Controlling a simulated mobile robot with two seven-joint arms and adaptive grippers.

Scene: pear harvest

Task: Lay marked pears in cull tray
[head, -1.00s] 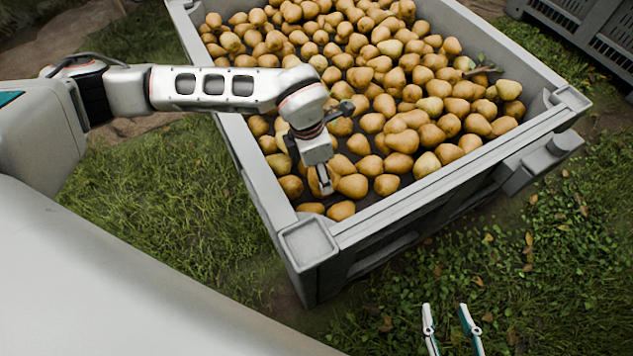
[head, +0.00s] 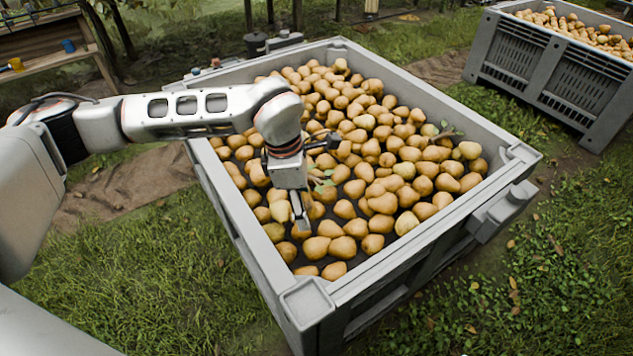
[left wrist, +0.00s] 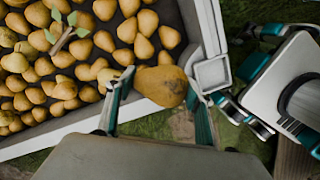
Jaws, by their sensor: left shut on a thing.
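In the head view my left gripper (head: 299,213) points down over the near-left part of a grey bin (head: 420,283) full of yellow-brown pears (head: 390,170). In the left wrist view the same gripper (left wrist: 157,90) is shut on a brown, speckled pear (left wrist: 162,86), held near the bin's corner. In the head view I cannot make out the held pear clearly from those below. My right gripper (left wrist: 236,68) seems to show at the right of the left wrist view, fingers apart and empty. It is outside the head view. I cannot identify a cull tray.
Leafy twigs (head: 446,131) lie among the pears. A second grey bin (head: 535,75) with pears stands at the back right. A wooden bench (head: 75,57) with small coloured items stands at the back left. Open grass (head: 140,265) lies left of the near bin.

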